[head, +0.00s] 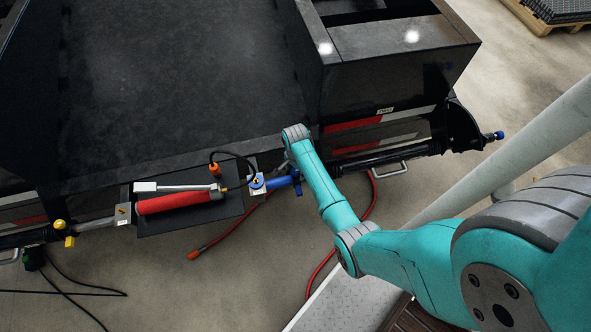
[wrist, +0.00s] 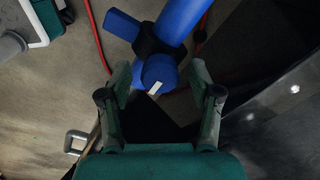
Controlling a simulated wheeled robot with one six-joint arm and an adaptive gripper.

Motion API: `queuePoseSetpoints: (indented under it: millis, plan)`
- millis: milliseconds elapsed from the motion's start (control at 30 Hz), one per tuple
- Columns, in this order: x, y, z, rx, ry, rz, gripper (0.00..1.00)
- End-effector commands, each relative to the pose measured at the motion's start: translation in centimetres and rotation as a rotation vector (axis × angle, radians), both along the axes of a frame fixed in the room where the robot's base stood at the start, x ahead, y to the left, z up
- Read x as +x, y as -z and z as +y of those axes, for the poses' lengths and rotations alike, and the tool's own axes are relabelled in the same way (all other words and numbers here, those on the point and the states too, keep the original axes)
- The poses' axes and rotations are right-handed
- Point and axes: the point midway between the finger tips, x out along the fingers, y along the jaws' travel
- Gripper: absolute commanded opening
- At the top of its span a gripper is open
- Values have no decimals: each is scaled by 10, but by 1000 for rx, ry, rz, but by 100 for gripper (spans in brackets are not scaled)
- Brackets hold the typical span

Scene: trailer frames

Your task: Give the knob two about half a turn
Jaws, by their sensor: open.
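In the wrist view, a round blue knob (wrist: 160,72) with a small white mark on its face sits between the fingertips of my gripper (wrist: 160,82). Both fingers are spread, with a gap visible on each side of the knob. A black collar (wrist: 160,38) joins it to a blue pipe (wrist: 183,18), and another blue stub points to the upper left. In the head view, a blue fitting (head: 280,183) shows by the end of my arm, which hides part of it. I cannot read a number on the knob itself.
A red cylinder (head: 175,202) lies on a black tray (head: 190,221) left of the fitting. A yellow knob (head: 60,225) is at far left, another blue knob (head: 499,135) at far right. A red hose (head: 235,222) lies on the floor. The dark trailer frame (wrist: 285,95) is close on the right.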

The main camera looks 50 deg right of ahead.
Motion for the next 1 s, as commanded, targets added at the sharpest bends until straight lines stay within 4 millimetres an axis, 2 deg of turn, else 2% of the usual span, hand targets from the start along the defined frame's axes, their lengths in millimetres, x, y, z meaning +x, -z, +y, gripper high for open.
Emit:
queuePoseSetpoints:
  millis: [167, 200, 433, 767, 1000]
  plan:
    - [0, 0, 0, 0, 0, 0, 64]
    - [0, 0, 0, 0, 0, 0, 61]
    - [0, 0, 0, 0, 0, -1, 5]
    - [0, 0, 0, 0, -32, -1, 4]
    - [0, 0, 0, 0, -160, -1, 4]
